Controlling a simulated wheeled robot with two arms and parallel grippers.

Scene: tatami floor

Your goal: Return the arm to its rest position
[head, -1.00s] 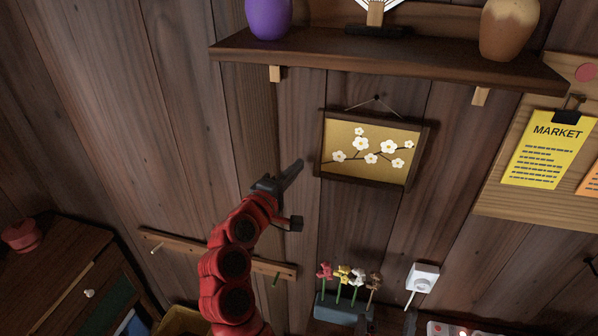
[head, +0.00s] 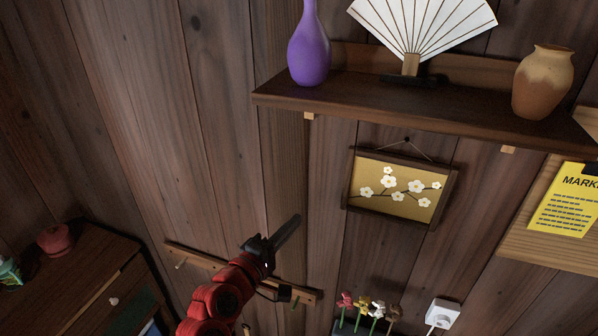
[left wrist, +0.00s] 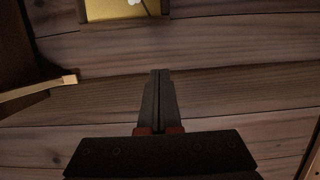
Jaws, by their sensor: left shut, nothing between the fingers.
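My left arm, red with black joints, comes in from the bottom left of the head view. Its gripper (head: 284,236) points up and to the right, in front of the wooden wall, below and left of the framed blossom picture (head: 399,187). In the left wrist view the two dark fingers (left wrist: 160,90) lie side by side, shut with nothing between them. The picture's gold lower part (left wrist: 115,9) shows at the top of that view, apart from the fingers. My right gripper is not in view.
A shelf (head: 440,113) holds a purple vase (head: 309,48), a white fan (head: 425,25) and a tan jar (head: 543,83). A peg rail (head: 205,259) is close to my left arm. A dark cabinet (head: 60,290) stands at left. Flowers (head: 363,308) stand below the picture.

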